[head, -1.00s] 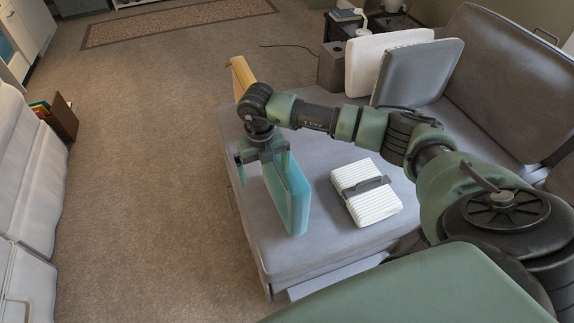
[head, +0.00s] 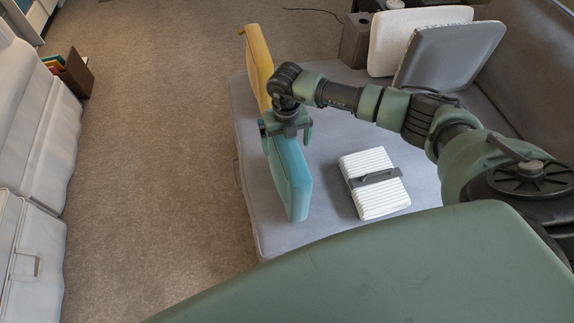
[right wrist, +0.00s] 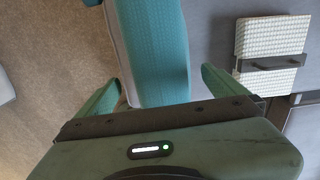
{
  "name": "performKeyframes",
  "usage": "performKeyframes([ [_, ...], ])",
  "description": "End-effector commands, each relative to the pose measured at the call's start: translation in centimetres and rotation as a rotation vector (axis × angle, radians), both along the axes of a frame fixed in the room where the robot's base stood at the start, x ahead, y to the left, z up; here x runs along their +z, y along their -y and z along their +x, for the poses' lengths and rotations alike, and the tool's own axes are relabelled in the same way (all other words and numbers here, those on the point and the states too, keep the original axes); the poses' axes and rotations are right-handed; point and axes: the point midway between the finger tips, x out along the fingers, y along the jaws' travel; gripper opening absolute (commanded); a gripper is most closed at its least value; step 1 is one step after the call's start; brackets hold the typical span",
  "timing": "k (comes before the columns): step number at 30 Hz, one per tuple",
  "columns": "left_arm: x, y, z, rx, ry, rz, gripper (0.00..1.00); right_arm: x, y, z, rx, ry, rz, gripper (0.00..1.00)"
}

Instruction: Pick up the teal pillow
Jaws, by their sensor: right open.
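The teal pillow (head: 291,178) stands on edge near the left side of the grey seat in the head view. My right gripper (head: 286,131) is open above its far end, with a finger on each side. In the right wrist view the teal pillow (right wrist: 153,50) reaches between the open fingers of my right gripper (right wrist: 162,78), with a gap to the right finger. The gripper and wrist hide the pillow's far end. My left gripper is not in view.
A yellow pillow (head: 259,62) stands right behind the teal one. A white ribbed bundle with a dark strap (head: 376,198) lies to the right on the seat (head: 336,135). White (head: 392,32) and grey (head: 450,55) cushions stand farther back. Open carpet (head: 160,160) lies left.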

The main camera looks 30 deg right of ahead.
Motion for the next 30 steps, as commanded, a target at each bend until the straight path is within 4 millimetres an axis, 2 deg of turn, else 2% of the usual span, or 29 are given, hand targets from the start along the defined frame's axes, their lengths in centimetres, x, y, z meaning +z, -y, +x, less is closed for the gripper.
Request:
performKeyframes([
  [3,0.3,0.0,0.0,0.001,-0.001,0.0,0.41,-1.6,0.0,-0.1,-0.001,-0.003,0.0,0.99],
  [6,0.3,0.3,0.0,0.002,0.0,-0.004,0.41,-2.4,0.0,-0.1,0.0,-0.001,0.0,0.99],
  [13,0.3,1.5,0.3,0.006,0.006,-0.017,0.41,-2.5,0.0,-0.1,0.001,0.0,0.0,0.99],
  [14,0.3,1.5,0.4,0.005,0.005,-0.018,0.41,-2.5,0.0,0.0,0.001,0.0,0.0,0.94],
  [21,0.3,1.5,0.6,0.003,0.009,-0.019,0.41,-2.4,0.0,0.0,0.0,0.0,0.0,0.27],
  [24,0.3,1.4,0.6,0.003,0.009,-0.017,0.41,-2.3,0.0,0.1,0.0,0.002,0.001,0.02],
  [30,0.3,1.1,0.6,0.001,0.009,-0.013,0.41,-2.3,0.0,0.1,0.0,0.002,0.001,0.02],
])
